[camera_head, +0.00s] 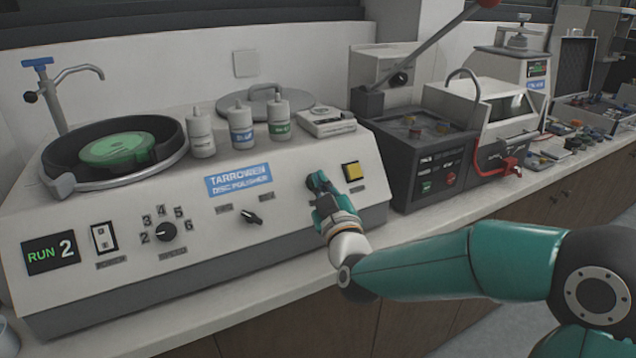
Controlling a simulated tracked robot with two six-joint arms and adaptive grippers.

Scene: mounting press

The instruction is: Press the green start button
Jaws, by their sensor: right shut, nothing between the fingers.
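My right gripper (317,184) is shut and empty. Its fingertips are at the sloped front panel of the white disc polisher (290,208), just left of a square yellow button (352,171). The gripper hides the panel behind its tips, and I cannot tell whether they touch it. No green button shows on the polisher. A small green square (426,187) shows on the front of the dark press unit (425,157) to the right, beside a round red button (450,179). The polisher's display (50,252) reads "RUN 2". My left gripper is not in view.
The polisher panel also has a black knob (252,217), a speed dial (166,232) and a rocker switch (103,238). Bottles (241,128) and a round bowl with a green disc (117,149) are on top. A long lever (440,40) rises behind the press unit.

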